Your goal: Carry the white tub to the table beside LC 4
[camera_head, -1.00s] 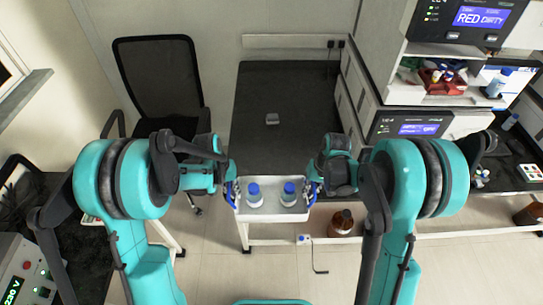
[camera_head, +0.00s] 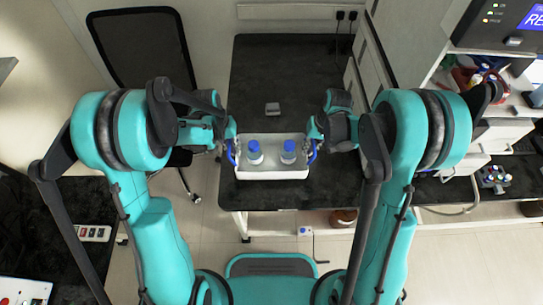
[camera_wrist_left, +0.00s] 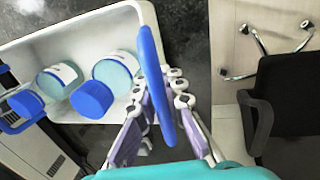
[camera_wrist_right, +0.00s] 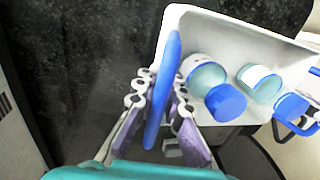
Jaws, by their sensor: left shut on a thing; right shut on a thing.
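My left gripper (camera_head: 233,152) is shut on the left handle (camera_wrist_left: 154,80). My right gripper (camera_head: 313,150) is shut on the right handle (camera_wrist_right: 165,85). The tub is over the near part of the black table (camera_head: 280,75). I cannot tell whether its base touches the tabletop. LC 4 is not clearly readable in the head view now.
A small grey object (camera_head: 272,109) lies on the table behind the tub. A black chair (camera_head: 140,50) stands at the left. Instruments and shelves (camera_head: 500,75) stand at the right. The table's far part is clear. A brown bottle (camera_head: 343,217) is below its front edge.

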